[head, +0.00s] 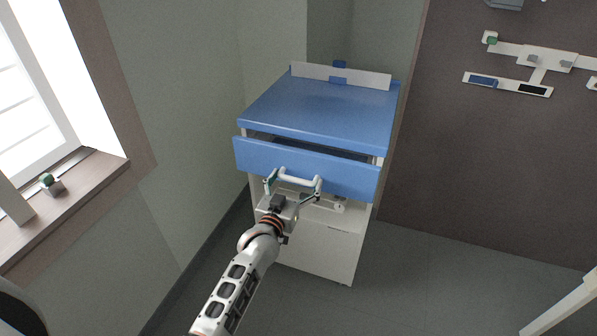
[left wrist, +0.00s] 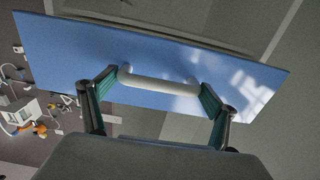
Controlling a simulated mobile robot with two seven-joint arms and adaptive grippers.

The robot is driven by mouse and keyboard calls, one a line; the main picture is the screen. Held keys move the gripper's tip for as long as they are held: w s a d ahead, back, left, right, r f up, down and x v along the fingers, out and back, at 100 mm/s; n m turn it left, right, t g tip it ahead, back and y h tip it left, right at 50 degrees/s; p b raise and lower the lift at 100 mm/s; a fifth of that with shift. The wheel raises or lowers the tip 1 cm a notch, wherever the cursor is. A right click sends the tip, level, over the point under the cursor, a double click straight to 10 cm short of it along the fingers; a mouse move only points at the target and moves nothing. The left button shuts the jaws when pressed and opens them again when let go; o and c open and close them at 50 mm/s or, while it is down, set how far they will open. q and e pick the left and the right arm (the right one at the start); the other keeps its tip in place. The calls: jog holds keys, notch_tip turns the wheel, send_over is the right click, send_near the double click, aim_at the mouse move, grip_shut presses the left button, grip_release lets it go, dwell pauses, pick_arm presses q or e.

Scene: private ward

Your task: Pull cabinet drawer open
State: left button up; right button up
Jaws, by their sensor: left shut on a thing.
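The bedside cabinet (head: 328,114) has a blue top and a white body, and stands in the corner. Its blue top drawer (head: 345,177) is partly open, with a dark gap showing behind the drawer front. The drawer's white bar handle (head: 300,181) runs across the front. My left gripper (head: 292,187) is at the handle, with one finger at each end of the bar, shut on it. In the left wrist view the blue drawer front (left wrist: 60,50) and the white handle (left wrist: 158,86) lie between the two green-padded fingers. My right gripper is not in view.
A window with a brown sill (head: 85,190) is on the left, with a small object (head: 50,184) on it. Walls stand close at the cabinet's left and back. Grey floor (head: 430,270) is clear to the right. A wall-mounted equipment rail (head: 540,65) is at upper right.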

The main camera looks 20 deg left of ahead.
pick_arm(q)
jog(key=s+p, duration=1.1)
jog(key=s, duration=1.6)
jog(key=shift+s+a+p, duration=0.15)
jog(key=shift+a+p, duration=0.1)
jog(key=shift+p, duration=0.15)
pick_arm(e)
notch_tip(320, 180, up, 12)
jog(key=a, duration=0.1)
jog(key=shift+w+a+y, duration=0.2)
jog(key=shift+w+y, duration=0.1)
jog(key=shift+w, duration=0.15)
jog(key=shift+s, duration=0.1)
pick_arm(q)
jog(key=o, duration=1.3)
jog(key=s, duration=1.2)
jog(key=shift+a, duration=0.25)
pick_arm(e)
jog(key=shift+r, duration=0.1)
